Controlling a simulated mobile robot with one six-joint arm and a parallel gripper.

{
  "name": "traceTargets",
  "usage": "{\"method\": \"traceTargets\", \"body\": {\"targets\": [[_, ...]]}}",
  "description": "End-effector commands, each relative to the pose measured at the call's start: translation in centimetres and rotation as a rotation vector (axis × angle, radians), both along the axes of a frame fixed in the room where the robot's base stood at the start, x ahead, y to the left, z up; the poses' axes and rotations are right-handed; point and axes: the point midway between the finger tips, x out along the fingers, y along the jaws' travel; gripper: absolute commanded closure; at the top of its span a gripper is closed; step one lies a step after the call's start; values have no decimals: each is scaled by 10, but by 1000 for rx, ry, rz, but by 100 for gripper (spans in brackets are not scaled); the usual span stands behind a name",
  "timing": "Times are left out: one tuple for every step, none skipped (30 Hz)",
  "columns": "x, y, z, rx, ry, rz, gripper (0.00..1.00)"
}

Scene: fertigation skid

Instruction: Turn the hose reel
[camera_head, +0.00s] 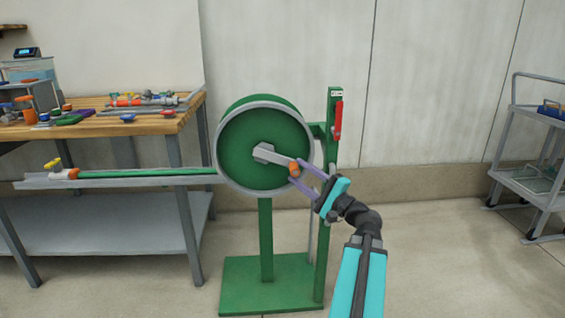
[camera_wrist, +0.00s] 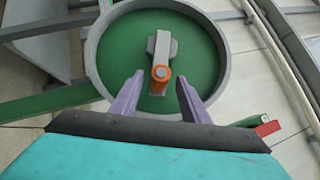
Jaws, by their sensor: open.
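The hose reel (camera_head: 238,147) is a green drum with a grey rim on a green stand. It also shows in the wrist view (camera_wrist: 200,60). A grey crank arm (camera_head: 277,157) runs from its hub towards the lower right and ends in an orange handle (camera_head: 294,169). In the wrist view the orange handle (camera_wrist: 160,74) points towards the camera. My gripper (camera_head: 303,182) is open, its purple fingers at the handle in the head view. In the wrist view my gripper (camera_wrist: 158,95) has one finger on each side of the handle's line, with visible gaps.
A red lever (camera_head: 338,122) is on the green post right of the reel. A green hose (camera_head: 145,173) lies along a grey tray to the left. A wooden-topped bench (camera_head: 150,124) with fittings stands behind it. A grey cart (camera_head: 537,170) stands far right; floor between is clear.

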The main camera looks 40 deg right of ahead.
Motion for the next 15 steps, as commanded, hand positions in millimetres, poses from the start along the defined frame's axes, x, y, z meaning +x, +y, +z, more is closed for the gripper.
{"method": "traceTargets", "body": {"targets": [[7,0,-1,-1,0,3,59],[11,0,0,-1,0,4,59],[15,1,2,-1,-1,3,59],[19,1,3,0,-1,2,59],[23,1,4,-1,-1,3,59],[28,1,6,0,-1,4,59],[32,1,6,0,-1,3,59],[36,1,7,0,-1,3,59],[41,2,9,0,-1,3,59],[45,2,10,0,0,4,59],[48,2,11,-1,0,3,59],[52,2,12,0,-1,2,59],[55,2,13,-1,0,2,59],[57,2,14,-2,0,2,59],[61,3,15,-2,0,3,59]]}}
